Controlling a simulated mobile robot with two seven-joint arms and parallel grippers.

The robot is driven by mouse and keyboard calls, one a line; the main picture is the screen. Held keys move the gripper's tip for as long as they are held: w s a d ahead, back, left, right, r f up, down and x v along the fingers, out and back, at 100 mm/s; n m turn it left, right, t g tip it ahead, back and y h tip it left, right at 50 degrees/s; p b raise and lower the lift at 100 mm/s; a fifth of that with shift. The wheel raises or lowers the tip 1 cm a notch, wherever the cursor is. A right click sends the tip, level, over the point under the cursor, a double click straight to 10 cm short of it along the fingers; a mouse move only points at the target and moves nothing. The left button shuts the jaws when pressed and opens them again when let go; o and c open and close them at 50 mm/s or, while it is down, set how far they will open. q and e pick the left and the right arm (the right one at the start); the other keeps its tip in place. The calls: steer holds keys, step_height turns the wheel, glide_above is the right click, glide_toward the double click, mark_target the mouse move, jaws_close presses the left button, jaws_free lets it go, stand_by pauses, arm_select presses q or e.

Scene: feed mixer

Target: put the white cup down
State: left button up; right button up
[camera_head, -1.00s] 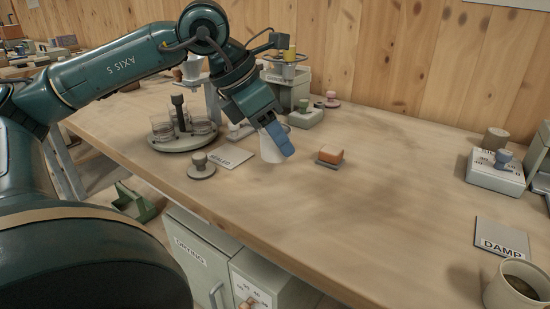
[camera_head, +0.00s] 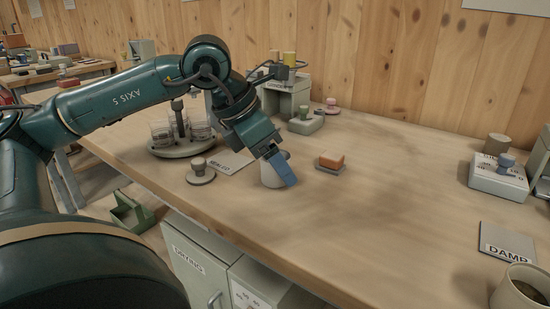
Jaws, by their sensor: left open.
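The white cup (camera_head: 268,175) stands upright on the wooden table, in front of the sign that reads SEALED. My left gripper (camera_head: 281,167) is over the cup from above, with its blue fingers pointing down and to the right. The gripper is open, with a blue finger at the cup's right side. The gripper hides the cup's top and part of its right side. My right gripper is not in view.
A carousel of glass jars (camera_head: 180,148) is behind left. The table's middle right is clear. A DAMP sign (camera_head: 506,245) lies at the far right.

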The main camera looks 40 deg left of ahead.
arm_select(q)
steer(key=shift+r, duration=0.25)
steer(key=p+v, duration=0.2)
steer(key=v, duration=1)
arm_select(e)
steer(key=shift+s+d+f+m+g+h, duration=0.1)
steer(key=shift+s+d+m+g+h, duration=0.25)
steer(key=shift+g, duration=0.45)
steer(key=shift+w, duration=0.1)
